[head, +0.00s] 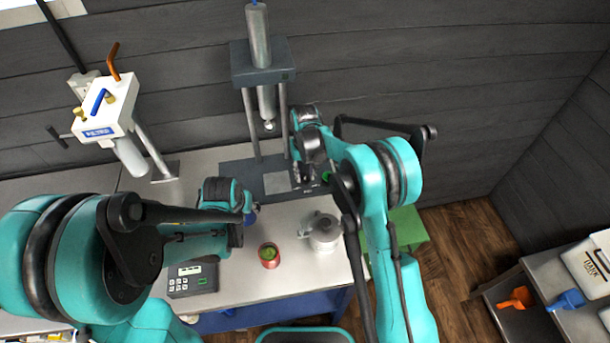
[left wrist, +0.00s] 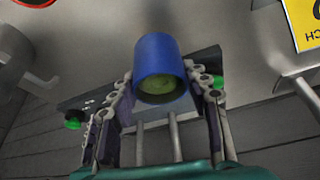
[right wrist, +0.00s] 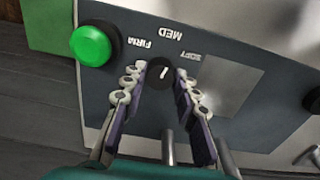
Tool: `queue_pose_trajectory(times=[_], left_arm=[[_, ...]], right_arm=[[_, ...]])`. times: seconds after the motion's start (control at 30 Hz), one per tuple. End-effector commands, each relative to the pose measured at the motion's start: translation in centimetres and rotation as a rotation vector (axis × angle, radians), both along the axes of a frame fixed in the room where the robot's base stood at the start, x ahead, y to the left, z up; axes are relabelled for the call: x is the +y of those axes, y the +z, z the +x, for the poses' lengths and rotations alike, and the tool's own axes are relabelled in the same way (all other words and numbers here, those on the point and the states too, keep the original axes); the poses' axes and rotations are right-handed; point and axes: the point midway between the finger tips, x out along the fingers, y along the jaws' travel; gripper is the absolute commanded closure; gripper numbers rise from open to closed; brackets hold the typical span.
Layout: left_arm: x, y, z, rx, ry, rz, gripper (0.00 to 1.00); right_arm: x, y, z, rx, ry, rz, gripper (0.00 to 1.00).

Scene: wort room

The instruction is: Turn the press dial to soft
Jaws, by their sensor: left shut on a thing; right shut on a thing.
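The press (head: 263,75) stands at the back of the table on a dark base. Its black dial (right wrist: 160,74) has a small white mark and sits beside the printed words FIRM, MED and SOFT on the front panel (right wrist: 215,85). I cannot tell for certain which word the mark points to. My right gripper (right wrist: 160,80) is shut on the dial, one finger on each side; in the head view it is at the press base (head: 240,170). My left gripper (left wrist: 162,85) is shut on a blue cup (left wrist: 158,55) with green contents, in front of the press.
A big green button (right wrist: 91,46) is beside the dial. A grey metal jug (head: 324,234), a red cup (head: 269,258) with green contents and a scale (head: 193,280) stand on the table. A white-headed machine (head: 105,105) is at the back left.

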Motion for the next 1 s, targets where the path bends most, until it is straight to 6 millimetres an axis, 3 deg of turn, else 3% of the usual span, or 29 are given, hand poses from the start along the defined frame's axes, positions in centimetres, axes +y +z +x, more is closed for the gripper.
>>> queue_pose_trajectory(times=[0.6, 1.0], left_arm=[[0.0, -2.6, 0.0, 0.000, 0.000, 0.000, 0.87], [0.0, -3.2, 0.0, 0.000, 0.000, 0.000, 0.87]], right_arm=[[0.0, -0.1, 0.0, 0.000, -0.561, 0.000, 1.00], [0.0, 0.0, 0.0, 0.000, -0.782, 0.000, 1.00]])
